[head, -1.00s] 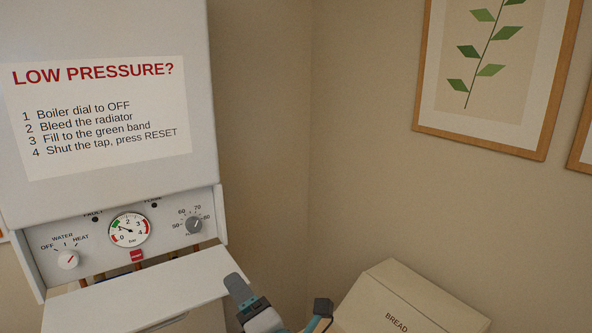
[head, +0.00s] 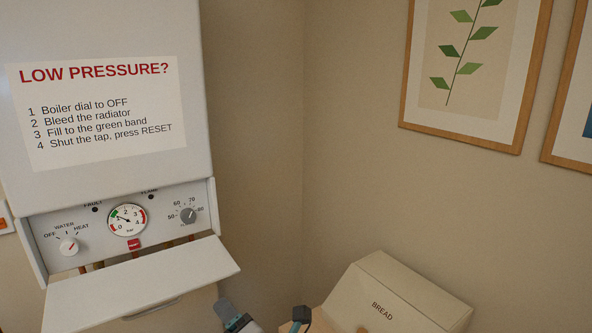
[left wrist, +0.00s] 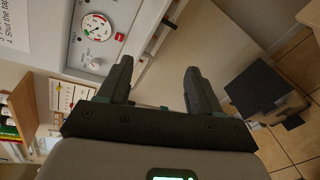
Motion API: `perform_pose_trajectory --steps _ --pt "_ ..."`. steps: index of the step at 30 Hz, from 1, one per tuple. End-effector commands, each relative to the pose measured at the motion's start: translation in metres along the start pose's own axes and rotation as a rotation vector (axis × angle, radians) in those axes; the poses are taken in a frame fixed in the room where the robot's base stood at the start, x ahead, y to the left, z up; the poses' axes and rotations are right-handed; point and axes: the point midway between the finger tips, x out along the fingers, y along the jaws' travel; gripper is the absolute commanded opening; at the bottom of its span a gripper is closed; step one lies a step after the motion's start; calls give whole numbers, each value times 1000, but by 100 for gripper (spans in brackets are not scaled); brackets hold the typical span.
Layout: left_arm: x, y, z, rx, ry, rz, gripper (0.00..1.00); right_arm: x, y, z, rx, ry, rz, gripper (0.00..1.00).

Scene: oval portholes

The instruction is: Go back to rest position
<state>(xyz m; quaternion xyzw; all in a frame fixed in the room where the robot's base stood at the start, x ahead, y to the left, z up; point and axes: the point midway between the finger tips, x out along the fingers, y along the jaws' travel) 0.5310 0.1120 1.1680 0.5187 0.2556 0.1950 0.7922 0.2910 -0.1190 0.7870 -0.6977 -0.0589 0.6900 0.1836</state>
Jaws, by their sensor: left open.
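My left gripper (head: 262,309) shows at the bottom edge of the head view, below and right of the boiler's lowered flap (head: 140,287). In the left wrist view the left gripper (left wrist: 158,70) has its two dark fingers wide apart with nothing between them. It is apart from the boiler panel (left wrist: 95,40). My right gripper is not seen in either view.
The white boiler (head: 110,30) has a selector dial (head: 69,247), a pressure gauge (head: 127,220), a red button (head: 134,245) and a grey knob (head: 188,215). A bread bin (head: 395,295) stands at the right. Framed pictures (head: 470,70) hang on the wall.

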Motion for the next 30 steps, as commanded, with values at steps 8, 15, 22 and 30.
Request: perform_pose_trajectory --steps 8,15,22,30 --pt "17 -81 -64 -181 219 -256 64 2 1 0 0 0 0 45" --pt "-13 -200 -174 -631 779 -536 64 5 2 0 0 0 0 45" --pt "-118 -312 -252 -1631 1953 -191 64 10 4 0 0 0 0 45" --pt "-113 -349 -275 1705 -1717 -860 64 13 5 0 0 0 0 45"
